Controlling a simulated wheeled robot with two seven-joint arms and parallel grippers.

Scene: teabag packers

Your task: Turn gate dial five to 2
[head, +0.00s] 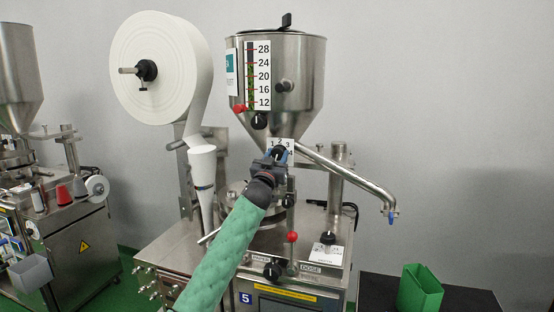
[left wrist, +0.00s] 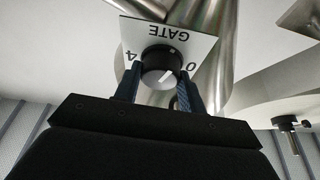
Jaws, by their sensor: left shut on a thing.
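The gate dial is a black round knob (left wrist: 160,63) on a white plate (left wrist: 186,43) marked GATE, upside down in the left wrist view. There 4 shows at the left and 0 at the right. A white pointer mark slants on the knob's lower front. My left gripper (left wrist: 159,84) has one finger on each side of the knob and is shut on it. In the head view, the left gripper (head: 277,156) covers most of the knob; 1, 2 and 3 show on the plate (head: 289,145) above it. My right gripper is not in view.
The dial sits below a steel hopper (head: 303,85) with a red level pointer. A blue label 5 (head: 246,297) is on the machine's front. A paper roll (head: 165,60) stands left, a bent steel tube (head: 350,175) right. A green container (head: 420,288) stands at lower right.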

